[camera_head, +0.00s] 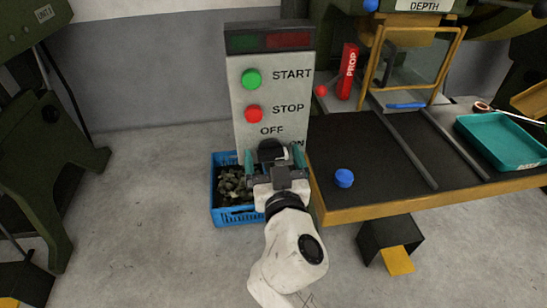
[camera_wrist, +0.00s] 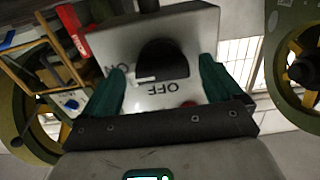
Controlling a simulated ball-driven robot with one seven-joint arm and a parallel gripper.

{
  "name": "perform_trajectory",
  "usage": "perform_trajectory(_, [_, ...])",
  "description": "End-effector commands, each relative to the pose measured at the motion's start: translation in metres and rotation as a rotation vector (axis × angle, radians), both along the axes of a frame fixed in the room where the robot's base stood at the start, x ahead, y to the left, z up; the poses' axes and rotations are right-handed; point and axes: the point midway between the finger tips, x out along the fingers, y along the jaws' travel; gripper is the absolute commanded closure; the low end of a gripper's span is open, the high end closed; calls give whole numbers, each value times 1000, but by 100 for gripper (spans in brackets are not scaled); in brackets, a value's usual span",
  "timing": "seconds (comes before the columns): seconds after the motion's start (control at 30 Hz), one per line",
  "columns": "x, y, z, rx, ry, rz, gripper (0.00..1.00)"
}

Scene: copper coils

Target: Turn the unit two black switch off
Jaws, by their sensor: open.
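The grey control panel (camera_head: 270,90) stands upright in the head view. Below its green START button (camera_head: 251,79) and red STOP button (camera_head: 253,113) sits the black switch (camera_head: 270,147), with OFF above it and ON at its right. In the wrist view, which sees the panel upside down, the black switch (camera_wrist: 162,57) shows between the teal fingers. My gripper (camera_head: 273,157) is open, with one finger on each side of the switch; it also shows in the wrist view (camera_wrist: 162,68). I cannot tell whether the fingers touch it or which way the switch points.
A blue crate (camera_head: 216,190) of dark pieces stands at the panel's foot. To the right is a black-topped bench (camera_head: 375,165) with a blue knob (camera_head: 344,178), a teal tray (camera_head: 490,125) and a red PROP block (camera_head: 347,72). Open floor lies at the left.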

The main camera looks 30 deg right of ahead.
Motion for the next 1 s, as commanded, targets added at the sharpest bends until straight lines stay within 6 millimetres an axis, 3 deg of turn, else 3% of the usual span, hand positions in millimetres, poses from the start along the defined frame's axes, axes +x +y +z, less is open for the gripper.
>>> perform_trajectory(0.13, [0,0,0,0,0,0,7])
perform_trajectory(0.7, [0,0,0,0,0,0,62])
perform_trajectory(1.0, [0,0,0,-30,10,0,63])
